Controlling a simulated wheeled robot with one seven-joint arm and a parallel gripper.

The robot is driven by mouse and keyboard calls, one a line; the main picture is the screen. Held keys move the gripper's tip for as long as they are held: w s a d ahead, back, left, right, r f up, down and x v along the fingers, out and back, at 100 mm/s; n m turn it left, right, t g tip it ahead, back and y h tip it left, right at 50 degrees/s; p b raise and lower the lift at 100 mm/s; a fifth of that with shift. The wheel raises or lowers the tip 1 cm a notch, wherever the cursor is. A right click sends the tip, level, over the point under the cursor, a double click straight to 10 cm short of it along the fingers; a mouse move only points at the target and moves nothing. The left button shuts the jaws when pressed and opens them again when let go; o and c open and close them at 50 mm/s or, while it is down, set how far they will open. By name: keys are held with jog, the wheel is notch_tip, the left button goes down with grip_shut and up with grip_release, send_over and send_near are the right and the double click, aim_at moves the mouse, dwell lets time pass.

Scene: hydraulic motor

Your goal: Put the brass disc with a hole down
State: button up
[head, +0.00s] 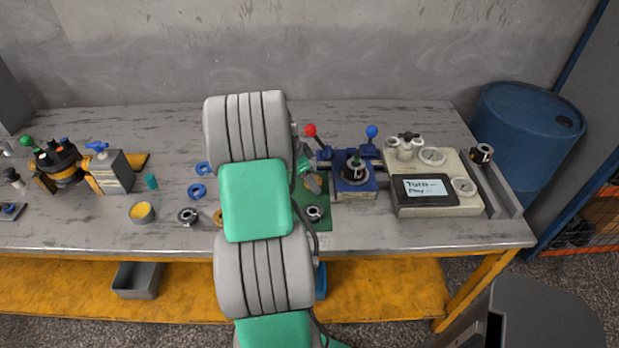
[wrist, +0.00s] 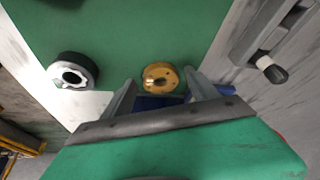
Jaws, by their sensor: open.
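The brass disc with a hole (wrist: 160,77) lies on a green mat (wrist: 125,28) in the wrist view. My gripper (wrist: 161,80) is open, with one finger on each side of the disc and gaps showing. In the head view my arm covers much of the mat (head: 322,224), and a small brass-coloured patch (head: 313,184) shows beside the arm. The wrist view does not clearly show whether the disc's whole underside touches the mat.
A black and silver ring (wrist: 73,71) lies left of the disc in the wrist view. In the head view a blue fixture with levers (head: 354,187) and a beige panel (head: 435,205) stand to the right. Blue rings (head: 197,191) and a motor (head: 60,165) are to the left.

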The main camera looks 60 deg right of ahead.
jog(key=v, duration=1.2)
jog(key=w+a+r+n+t, duration=0.1)
jog(key=w+a+n, duration=0.4)
jog(key=a, duration=0.3)
jog(key=w+a+r+n+t, duration=0.2)
jog(key=w+a+n, duration=0.25)
jog(key=a, duration=0.35)
jog(key=s+a+f+n+t+y, duration=0.1)
jog(key=a+n, duration=0.7)
jog(key=a, duration=0.7)
jog(key=s+a+f+n+t+y, duration=0.1)
jog(key=s+a+n+t+y, duration=0.1)
jog(key=a+n, duration=0.6)
jog(key=a, duration=0.7)
jog(key=shift+f+n+b, duration=0.3)
jog(key=shift+f+n, duration=0.05)
jog(key=shift+f, duration=0.05)
jog(key=shift+s, duration=0.1)
